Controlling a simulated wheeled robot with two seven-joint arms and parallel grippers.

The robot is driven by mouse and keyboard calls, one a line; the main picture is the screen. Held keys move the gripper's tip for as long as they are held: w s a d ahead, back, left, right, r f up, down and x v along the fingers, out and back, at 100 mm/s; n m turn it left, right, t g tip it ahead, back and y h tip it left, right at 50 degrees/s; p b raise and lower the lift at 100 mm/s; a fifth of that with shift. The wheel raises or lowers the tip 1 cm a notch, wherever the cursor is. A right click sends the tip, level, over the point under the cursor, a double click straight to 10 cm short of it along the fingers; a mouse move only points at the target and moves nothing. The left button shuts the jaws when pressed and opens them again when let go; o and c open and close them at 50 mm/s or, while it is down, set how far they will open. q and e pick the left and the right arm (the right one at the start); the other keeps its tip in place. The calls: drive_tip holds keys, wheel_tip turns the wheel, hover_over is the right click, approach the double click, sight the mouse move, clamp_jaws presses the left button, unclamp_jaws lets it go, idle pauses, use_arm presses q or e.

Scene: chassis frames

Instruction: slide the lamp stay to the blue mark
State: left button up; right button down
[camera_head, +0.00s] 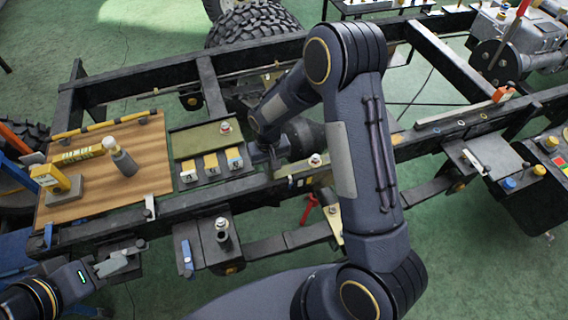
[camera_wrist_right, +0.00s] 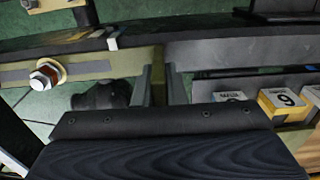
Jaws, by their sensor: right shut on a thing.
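In the head view, my right gripper (camera_head: 268,155) is low over the frame, largely behind my arm, between the numbered blocks and a bolt (camera_head: 315,160). I cannot make out a blue mark beside the bar. My left gripper (camera_head: 120,262) is at lower left, away from it; its opening is unclear.
Numbered yellow blocks (camera_head: 210,163) stand left of my right gripper, before an olive plate (camera_head: 195,138). A wooden board (camera_head: 150,180) carries a grey cylinder and yellow-topped stand.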

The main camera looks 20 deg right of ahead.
drive_tip(key=shift+d, duration=0.1)
drive_tip(key=c, duration=1.5)
unclamp_jaws()
drive_tip(key=shift+r, duration=0.1)
wheel_tip(320, 180, up, 8)
drive_tip(key=shift+f, duration=0.15)
drive_tip(key=s+d+r+m+t+y, duration=0.1)
drive_tip(key=s+d+r+t+y, duration=0.3)
drive_tip(key=s+r, duration=0.8)
drive_tip(key=shift+t, duration=0.8)
drive_tip(key=s+r, duration=0.1)
drive_tip(key=s, duration=0.3)
drive_tip(key=s+r, duration=0.1)
drive_tip(key=s, duration=0.3)
drive_tip(key=s+r, duration=0.1)
drive_tip(key=s, duration=0.3)
drive_tip(key=shift+s+r, duration=0.25)
drive_tip(key=shift+s, duration=0.05)
